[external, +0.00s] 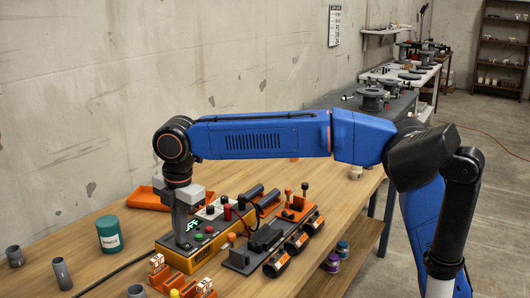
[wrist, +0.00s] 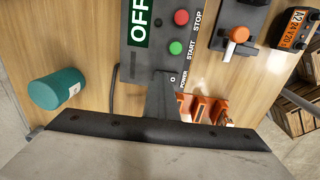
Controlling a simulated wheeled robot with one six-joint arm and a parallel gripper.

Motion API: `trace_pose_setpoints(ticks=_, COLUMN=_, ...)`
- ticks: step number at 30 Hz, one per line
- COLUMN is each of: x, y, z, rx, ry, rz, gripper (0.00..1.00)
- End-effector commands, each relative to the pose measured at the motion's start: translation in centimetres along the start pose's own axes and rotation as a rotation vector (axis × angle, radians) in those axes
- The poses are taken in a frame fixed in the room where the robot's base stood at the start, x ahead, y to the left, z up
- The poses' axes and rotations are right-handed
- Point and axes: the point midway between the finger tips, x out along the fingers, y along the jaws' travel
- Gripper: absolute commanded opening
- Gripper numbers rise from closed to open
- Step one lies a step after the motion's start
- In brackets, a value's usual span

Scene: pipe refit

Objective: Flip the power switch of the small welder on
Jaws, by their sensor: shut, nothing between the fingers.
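The small welder (external: 205,258) is a yellow and dark grey box on the wooden bench. Its top panel (wrist: 160,62) shows in the wrist view with a green display (wrist: 138,22) reading OFF. A red STOP button (wrist: 181,17) and a green START button (wrist: 176,47) sit beside the display. The POWER label and an O mark show at the near end of the panel; the switch itself is hidden behind my gripper. My gripper (external: 180,238) is shut and empty, pointing down at that end; its fingers (wrist: 161,84) reach the POWER marking. I cannot tell whether they touch the switch.
A green jar (external: 111,234) stands left of the welder. Orange holders (external: 190,286) stand close in front of it. A grey fixture (external: 250,252) with several dark cylinders is to the right. An orange tray (external: 148,199) lies behind. Grey pipe pieces (external: 62,273) stand at the left.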

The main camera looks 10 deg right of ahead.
Motion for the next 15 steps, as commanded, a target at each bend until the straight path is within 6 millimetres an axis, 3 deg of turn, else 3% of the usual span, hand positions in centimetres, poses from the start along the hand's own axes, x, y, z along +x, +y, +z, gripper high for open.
trace_pose_setpoints(ticks=15, x=0.1, y=-1.5, z=0.0, rx=-0.001, ry=-0.004, rz=-0.012, gripper=0.0)
